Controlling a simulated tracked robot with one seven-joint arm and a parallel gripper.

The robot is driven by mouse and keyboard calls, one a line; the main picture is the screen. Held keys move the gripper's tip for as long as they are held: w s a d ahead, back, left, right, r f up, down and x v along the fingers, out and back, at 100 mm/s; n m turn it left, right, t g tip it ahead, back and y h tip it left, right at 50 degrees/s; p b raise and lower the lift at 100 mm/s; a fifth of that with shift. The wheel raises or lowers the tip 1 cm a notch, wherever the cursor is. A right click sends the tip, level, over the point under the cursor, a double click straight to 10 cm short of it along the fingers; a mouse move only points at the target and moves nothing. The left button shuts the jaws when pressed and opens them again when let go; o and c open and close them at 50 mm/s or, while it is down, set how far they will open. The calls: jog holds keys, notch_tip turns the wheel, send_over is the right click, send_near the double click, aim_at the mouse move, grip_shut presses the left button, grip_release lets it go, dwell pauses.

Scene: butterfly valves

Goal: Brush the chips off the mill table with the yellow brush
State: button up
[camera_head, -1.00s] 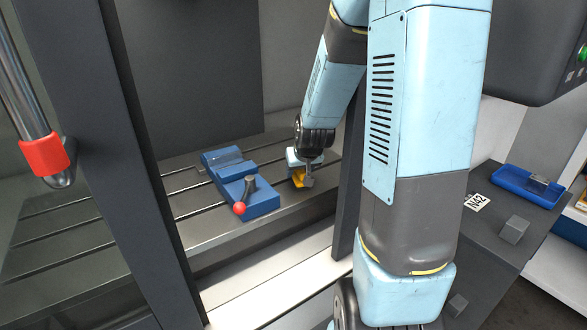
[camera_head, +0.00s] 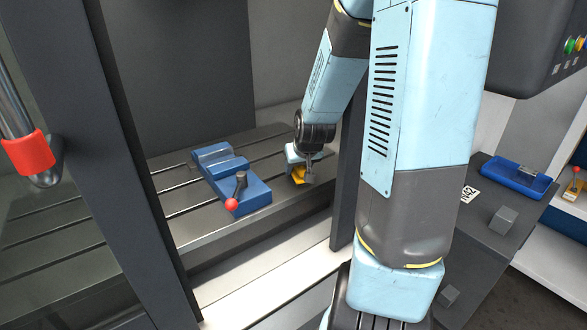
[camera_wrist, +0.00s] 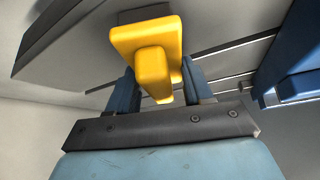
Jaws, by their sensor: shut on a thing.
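The yellow brush (camera_wrist: 148,42) is held between the two fingers of my gripper (camera_wrist: 160,92), which is shut on it. In the head view the yellow brush (camera_head: 299,175) shows small below my gripper (camera_head: 302,170), low over the right part of the slotted mill table (camera_head: 205,231). I cannot tell whether the bristles touch the table. No chips can be made out on the table in these views.
A blue vise (camera_head: 232,180) with a red-knobbed handle (camera_head: 232,203) sits on the table just left of my gripper. The dark door frame (camera_head: 140,170) stands in front. A blue tray (camera_head: 515,178) and a grey block (camera_head: 503,220) are on the right-hand bench.

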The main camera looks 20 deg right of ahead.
jog(key=shift+w+d, duration=0.1)
jog(key=shift+w, duration=0.05)
jog(key=shift+w+a, duration=0.25)
jog(key=shift+w, duration=0.95)
jog(key=shift+w+a, duration=0.2)
jog(key=shift+w, duration=1.05)
jog(key=shift+w+a, duration=0.25)
jog(key=shift+w, duration=0.95)
jog(key=shift+w+a+f, duration=0.1)
jog(key=shift+w+a, duration=0.1)
jog(key=shift+w, duration=0.65)
jog(key=shift+w+a+f, duration=0.1)
jog(key=shift+w+a, duration=0.05)
jog(key=shift+w, duration=0.65)
jog(key=shift+r, duration=0.15)
jog(key=shift+r, duration=2.95)
notch_tip(320, 180, up, 3)
